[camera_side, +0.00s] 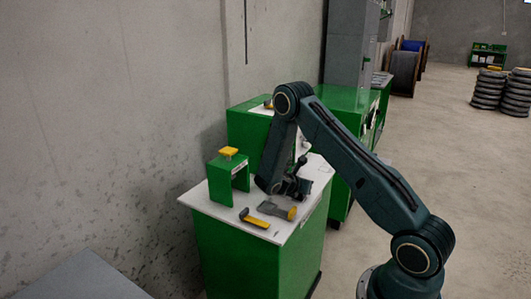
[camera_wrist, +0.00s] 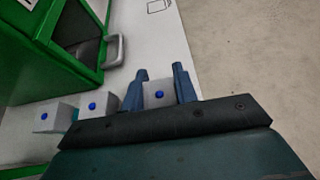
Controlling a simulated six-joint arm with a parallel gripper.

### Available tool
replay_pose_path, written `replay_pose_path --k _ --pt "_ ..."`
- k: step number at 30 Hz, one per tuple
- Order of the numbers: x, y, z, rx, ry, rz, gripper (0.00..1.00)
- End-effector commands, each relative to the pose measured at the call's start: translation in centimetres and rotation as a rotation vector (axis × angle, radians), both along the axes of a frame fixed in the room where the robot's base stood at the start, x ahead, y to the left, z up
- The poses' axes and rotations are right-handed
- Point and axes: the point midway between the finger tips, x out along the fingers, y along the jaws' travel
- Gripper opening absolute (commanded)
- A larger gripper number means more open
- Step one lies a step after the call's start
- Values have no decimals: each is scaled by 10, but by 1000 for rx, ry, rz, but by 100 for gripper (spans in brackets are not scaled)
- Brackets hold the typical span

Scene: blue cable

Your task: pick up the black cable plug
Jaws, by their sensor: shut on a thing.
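In the wrist view, my gripper (camera_wrist: 161,76) has its two dark blue fingers on either side of a small grey block with a blue round spot (camera_wrist: 158,95), and it is shut on it. I take this block for the cable plug; it looks grey rather than black here. Two similar grey blocks with blue spots, one nearer (camera_wrist: 92,106) and one farther left (camera_wrist: 45,117), stand beside it. In the side view, my gripper (camera_side: 297,188) is low over the right part of the white bench top (camera_side: 222,211); the held block is too small to make out there.
A yellow and grey tool (camera_side: 255,219) and a grey piece with a yellow end (camera_side: 274,209) lie near the front. In the wrist view, a green box (camera_wrist: 45,45) with a grey handle (camera_wrist: 115,50) is close at left.

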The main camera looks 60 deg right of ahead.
Motion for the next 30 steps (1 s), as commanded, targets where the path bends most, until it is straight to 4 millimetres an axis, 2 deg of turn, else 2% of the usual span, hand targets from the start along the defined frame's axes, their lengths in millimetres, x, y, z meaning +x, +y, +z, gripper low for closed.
replay_pose_path --k 8,14,20,30 --pt "0 0 7 -1 -2 0 6" --pt "0 0 24 -1 -3 -1 6" --pt "0 0 52 -1 -3 -1 6" --pt "0 0 116 -2 -5 -1 6"
